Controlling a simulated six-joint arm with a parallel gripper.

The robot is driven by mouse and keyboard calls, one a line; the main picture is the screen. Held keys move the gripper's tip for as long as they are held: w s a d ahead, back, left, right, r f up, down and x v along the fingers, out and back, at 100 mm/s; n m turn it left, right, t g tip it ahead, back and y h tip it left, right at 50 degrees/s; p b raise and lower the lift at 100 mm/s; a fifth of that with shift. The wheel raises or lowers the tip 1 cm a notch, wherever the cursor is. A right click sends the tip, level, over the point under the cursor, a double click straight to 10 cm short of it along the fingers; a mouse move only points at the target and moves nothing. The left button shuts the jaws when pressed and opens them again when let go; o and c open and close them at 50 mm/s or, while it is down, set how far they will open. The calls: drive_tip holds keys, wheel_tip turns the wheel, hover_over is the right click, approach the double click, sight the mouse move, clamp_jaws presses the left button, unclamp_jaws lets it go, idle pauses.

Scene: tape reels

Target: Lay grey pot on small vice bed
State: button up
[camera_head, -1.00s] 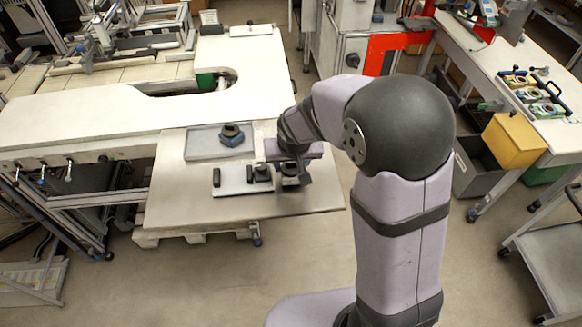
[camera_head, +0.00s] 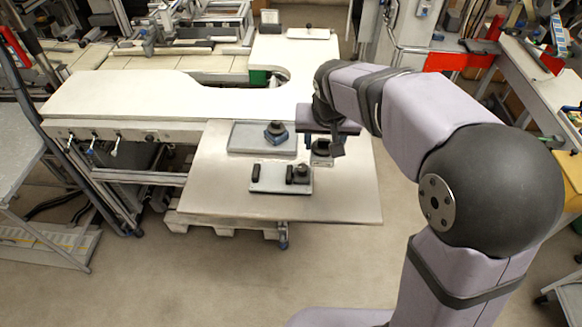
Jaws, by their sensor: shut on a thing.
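The small vice (camera_head: 268,186) lies on the light table board.
A shallow grey tray (camera_head: 243,139) behind the vice holds a blue and black knob-like part (camera_head: 276,132). The front of the table board (camera_head: 225,195) is clear. A long white workbench (camera_head: 120,100) adjoins it behind and to the left.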

drive_tip(key=r+b, duration=0.1)
hover_over(273, 176)
drive_tip(key=shift+f+p, duration=1.1)
drive_tip(key=shift+f, duration=3.75)
drive_tip(key=shift+f, duration=0.15)
drive_tip(key=o, duration=1.4)
drive_tip(key=shift+s, duration=0.1)
drive_tip(key=shift+r, duration=0.2)
drive_tip(key=b+v, duration=0.2)
drive_tip(key=v, duration=0.9)
drive_tip(key=shift+s+r+b, duration=0.25)
drive_tip(key=shift+r+b, duration=0.1)
drive_tip(key=shift+d, duration=0.1)
